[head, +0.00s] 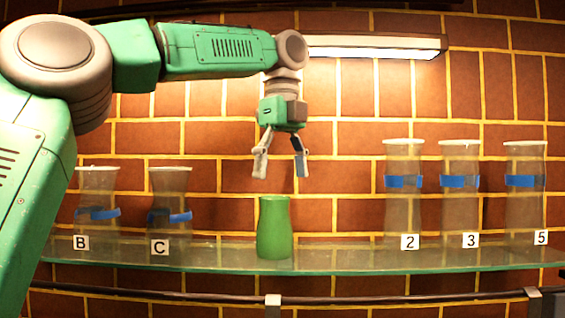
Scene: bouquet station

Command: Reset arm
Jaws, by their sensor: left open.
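My left arm comes in from the left. Its gripper (281,176) points down with its two fingers apart, open and empty. It hangs above a green vase (274,229) that stands upright on a glass shelf (340,258). The fingertips are a little above the vase's rim and do not appear to touch it. My right gripper is not in view.
Clear vases with blue bands stand on the shelf: B (98,195) and C (170,190) at left, 2 (403,210), 3 (458,210) and 5 (525,205) at right. A lamp (375,46) is on the brick wall. Shelf space is free between the green vase and vase 2.

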